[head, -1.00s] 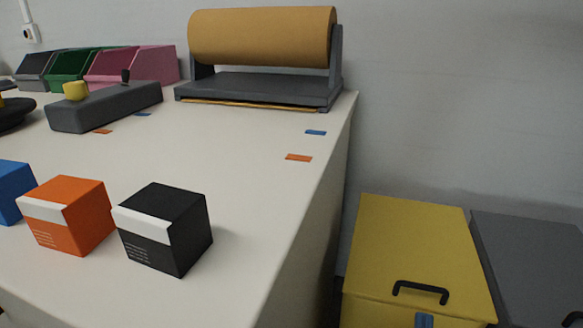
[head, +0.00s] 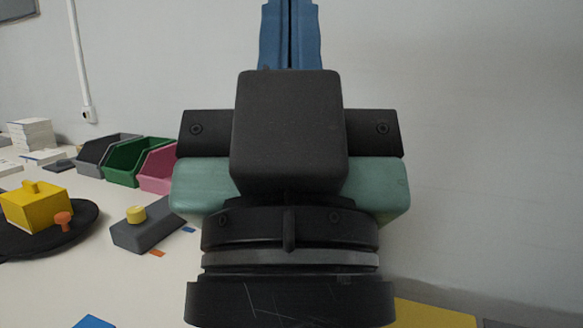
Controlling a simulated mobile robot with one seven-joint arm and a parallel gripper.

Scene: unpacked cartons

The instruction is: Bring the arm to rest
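My gripper (head: 290,25) stands upright in the middle of the head view, close to the camera, pointing up. Its two blue fingers lie side by side with only a thin dark line between them, and I see nothing held. The fingertips reach the top edge of the picture. The dark and green gripper body and wrist hide much of the table and the wall behind.
The white table (head: 75,275) lies at lower left. On it are grey, green and pink bins (head: 125,160), a grey block with a yellow knob (head: 145,232), and a yellow box (head: 35,208) on a black disc. A yellow lid (head: 430,315) shows at lower right.

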